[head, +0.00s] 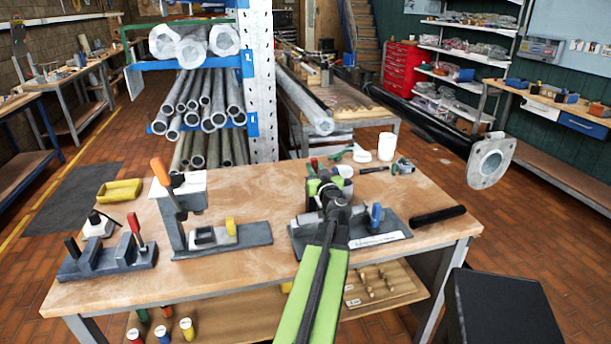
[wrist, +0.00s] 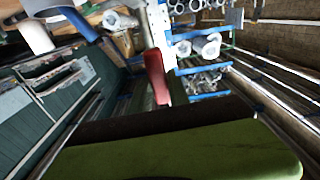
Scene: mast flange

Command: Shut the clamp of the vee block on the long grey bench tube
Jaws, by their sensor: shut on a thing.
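My gripper (head: 326,182) is over the right part of the front bench, with its green and black arm reaching up from below. It is shut on a red handle, of which a small red part (head: 314,164) shows beside the fingers. In the wrist view the red handle (wrist: 155,77), on a pale metal bar, rises behind the dark edge of my gripper. A grey fixture (head: 300,235) lies below, partly hidden by my arm. A long grey tube (head: 306,101) lies on the table behind. I cannot tell whether the clamp touches a tube.
A dark block with a red lever (head: 108,262) and an orange-handled fixture (head: 190,215) stand left on the bench (head: 105,292). A black flanged tube (head: 430,125) juts in from the right. A pipe rack (head: 250,90) stands behind.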

